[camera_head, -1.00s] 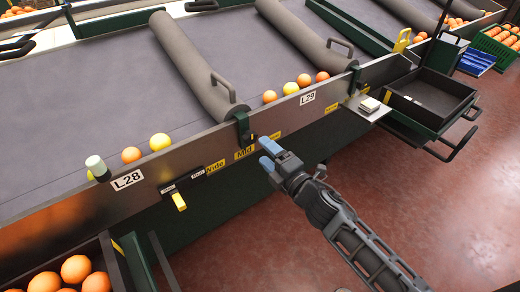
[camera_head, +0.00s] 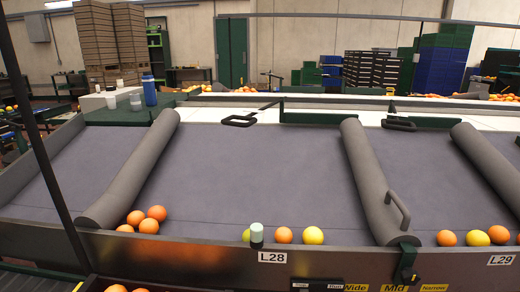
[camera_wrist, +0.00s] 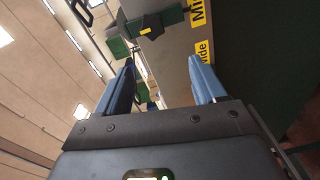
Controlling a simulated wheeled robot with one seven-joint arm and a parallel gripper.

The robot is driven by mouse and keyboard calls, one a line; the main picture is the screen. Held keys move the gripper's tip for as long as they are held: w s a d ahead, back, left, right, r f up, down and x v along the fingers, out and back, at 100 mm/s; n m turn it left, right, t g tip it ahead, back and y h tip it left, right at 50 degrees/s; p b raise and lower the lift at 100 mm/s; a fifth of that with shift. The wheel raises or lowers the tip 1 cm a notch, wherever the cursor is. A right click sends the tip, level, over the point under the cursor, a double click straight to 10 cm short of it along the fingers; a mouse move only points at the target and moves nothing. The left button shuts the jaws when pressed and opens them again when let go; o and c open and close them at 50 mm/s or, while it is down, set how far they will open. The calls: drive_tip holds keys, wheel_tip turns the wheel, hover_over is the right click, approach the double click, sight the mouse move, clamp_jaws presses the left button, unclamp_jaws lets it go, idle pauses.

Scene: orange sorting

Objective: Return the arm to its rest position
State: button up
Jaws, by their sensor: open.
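My gripper (camera_wrist: 163,85) shows in the wrist view with its two blue fingers spread apart and nothing between them. My arm and gripper do not show in the head view now.
The grey sorting table (camera_head: 255,180) spans the head view, split by padded rollers (camera_head: 370,180). Oranges (camera_head: 283,235) and yellow fruit (camera_head: 312,236) lie along its front rail near the L28 sign (camera_head: 272,257). Stacked boxes (camera_head: 95,35) and crates (camera_head: 440,60) stand behind.

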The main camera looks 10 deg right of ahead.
drive_tip(key=s+a+r+m+y, duration=0.1)
drive_tip(key=s+a+r+m, duration=0.2)
drive_tip(key=s, duration=0.5)
drive_tip(key=s+a+r+m+g+y, duration=0.1)
drive_tip(key=s+a+r+m, duration=0.3)
drive_tip(key=s+a+m, duration=0.2)
drive_tip(key=s+a+r+m+g+y, duration=0.1)
drive_tip(key=s+a+r+m+y, duration=0.1)
drive_tip(key=s+a, duration=0.6)
drive_tip(key=s+r+m, duration=0.1)
drive_tip(key=s+m, duration=0.1)
drive_tip(key=s, duration=0.1)
drive_tip(key=shift+a+r+m, duration=0.2)
drive_tip(key=shift+r+m, duration=0.2)
